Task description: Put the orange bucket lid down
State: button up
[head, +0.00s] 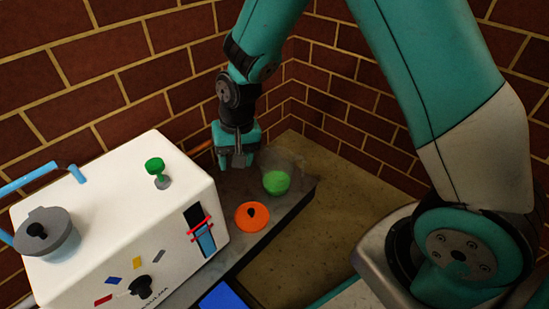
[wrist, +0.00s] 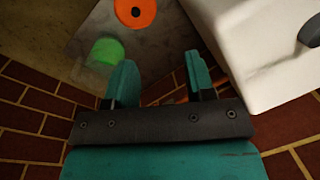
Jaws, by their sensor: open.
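The orange bucket lid (head: 252,216) lies flat on the grey bench, with a dark knob at its middle. It also shows at the top of the wrist view (wrist: 135,10). My gripper (head: 240,158) is behind the lid in the head view, pointing down near the bench and apart from the lid. In the wrist view my gripper's two teal fingers (wrist: 160,78) are spread wide with nothing between them.
A green-filled clear container (head: 277,182) stands on the bench behind the lid. A white machine (head: 120,215) with a green knob and a grey-lidded pot is at the left. Brick walls close in behind. The bench's right edge is near the container.

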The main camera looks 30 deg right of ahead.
jog(key=s+a+r+n+y, duration=0.1)
jog(key=s+r+n, duration=0.8)
jog(key=s+r, duration=1)
jog(key=s+y, duration=0.1)
jog(key=s, duration=0.1)
jog(key=shift+s+r, duration=0.35)
jog(key=shift+s, duration=0.05)
jog(key=shift+a, duration=0.15)
